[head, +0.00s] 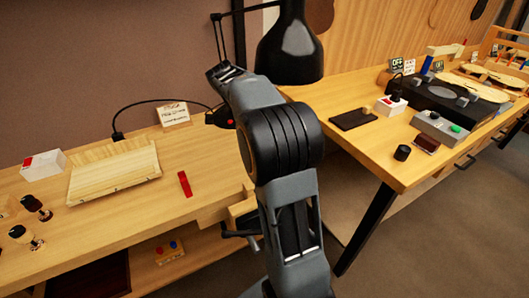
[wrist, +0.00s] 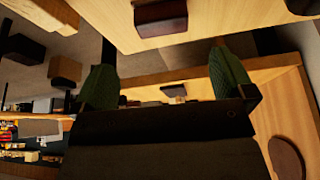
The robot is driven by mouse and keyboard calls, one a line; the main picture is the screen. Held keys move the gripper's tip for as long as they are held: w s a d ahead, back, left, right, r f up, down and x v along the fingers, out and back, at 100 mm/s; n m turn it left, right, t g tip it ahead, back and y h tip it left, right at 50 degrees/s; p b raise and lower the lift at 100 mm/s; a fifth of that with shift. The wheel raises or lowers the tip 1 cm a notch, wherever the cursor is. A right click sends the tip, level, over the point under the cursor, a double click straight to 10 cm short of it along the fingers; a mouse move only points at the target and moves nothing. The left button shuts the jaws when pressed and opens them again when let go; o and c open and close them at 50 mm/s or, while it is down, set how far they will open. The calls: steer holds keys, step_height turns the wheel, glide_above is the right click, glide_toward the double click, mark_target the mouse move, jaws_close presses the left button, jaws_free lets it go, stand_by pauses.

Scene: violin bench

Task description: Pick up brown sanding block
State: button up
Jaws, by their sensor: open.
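In the wrist view, the two green fingers of my gripper (wrist: 164,70) are spread apart, with nothing seen held between them. A dark reddish-brown block (wrist: 160,17) lies on a pale wooden surface at the top of that view, beyond the fingertips and apart from them. It looks like the brown sanding block, but I cannot be sure. A smaller brown block (wrist: 65,68) shows left of the fingers. In the head view, a small reddish-brown block (head: 426,144) lies on the right bench near its front edge. My arm fills the middle there, and I cannot make out my gripper.
The right bench (head: 391,178) also holds a dark flat slab (head: 352,119), a black knob-like piece (head: 402,152) and a grey box (head: 440,126) with a green button. A black lamp (head: 290,50) hangs close behind my arm. The left bench (head: 120,215) carries a wooden tray (head: 113,175).

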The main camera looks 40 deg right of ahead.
steer(key=b+x, duration=0.1)
steer(key=x, duration=1)
steer(key=shift+d+b, duration=0.25)
steer(key=shift+b, duration=0.05)
steer(key=c, duration=0.7)
steer(key=shift+c, duration=0.4)
steer(key=shift+r, duration=0.15)
steer(key=shift+r, duration=0.6)
step_height(320, 180, up, 2)
steer(key=shift+r+p, duration=0.25)
steer(key=shift+p, duration=0.2)
steer(key=w+a, duration=0.1)
steer(key=a, duration=0.5)
steer(key=w+a, duration=0.1)
steer(key=a, duration=0.4)
steer(key=w+a, duration=0.2)
steer(key=a, duration=0.4)
steer(key=shift+a+f, duration=0.25)
steer(key=shift+a, duration=0.05)
